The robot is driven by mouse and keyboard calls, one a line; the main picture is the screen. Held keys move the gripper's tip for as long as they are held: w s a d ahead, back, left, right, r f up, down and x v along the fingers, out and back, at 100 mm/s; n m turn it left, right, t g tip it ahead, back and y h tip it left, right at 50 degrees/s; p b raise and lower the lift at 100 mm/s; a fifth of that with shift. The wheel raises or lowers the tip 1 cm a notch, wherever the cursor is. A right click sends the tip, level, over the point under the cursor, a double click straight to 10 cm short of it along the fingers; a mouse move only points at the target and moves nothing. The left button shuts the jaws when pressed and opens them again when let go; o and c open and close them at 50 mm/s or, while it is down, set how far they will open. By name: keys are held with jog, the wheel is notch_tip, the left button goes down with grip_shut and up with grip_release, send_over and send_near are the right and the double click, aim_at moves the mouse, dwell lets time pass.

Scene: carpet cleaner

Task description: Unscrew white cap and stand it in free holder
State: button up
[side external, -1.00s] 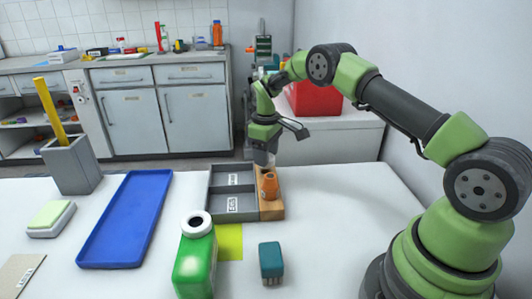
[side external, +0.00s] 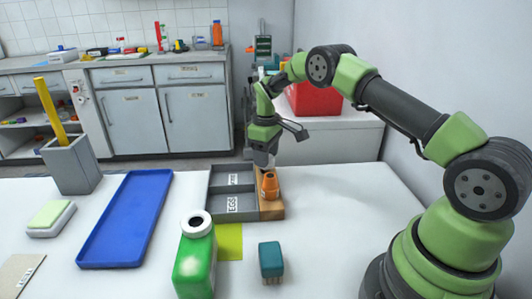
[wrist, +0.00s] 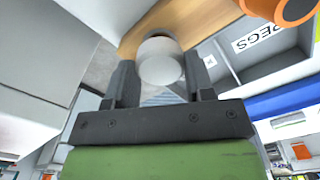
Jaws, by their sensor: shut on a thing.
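My gripper (side external: 264,158) is at the far end of the wooden holder block (side external: 271,208). In the wrist view my gripper (wrist: 160,80) is shut on the white cap (wrist: 161,62), which sits between the two dark fingers. The cap overlaps the edge of the wooden block (wrist: 185,22) in that view; I cannot tell whether it touches the wood. The green bottle (side external: 195,265) stands upright at the front, its white neck open with a dark hole. An orange cone-shaped piece (side external: 270,186) stands in the block, close in front of my gripper; it also shows in the wrist view (wrist: 278,8).
A grey compartment tray (side external: 233,203), one label reading PEGS, adjoins the block's left side. A blue tray (side external: 127,220), grey pot (side external: 70,165) and sponge (side external: 51,219) are at left. A teal brush (side external: 271,260) and yellow sheet (side external: 229,240) are in front. The table right of the block is clear.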

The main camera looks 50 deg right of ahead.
jog(key=shift+f, duration=1.05)
jog(key=o, duration=1.1)
notch_tip(320, 180, up, 10)
jog(key=shift+f, duration=0.1)
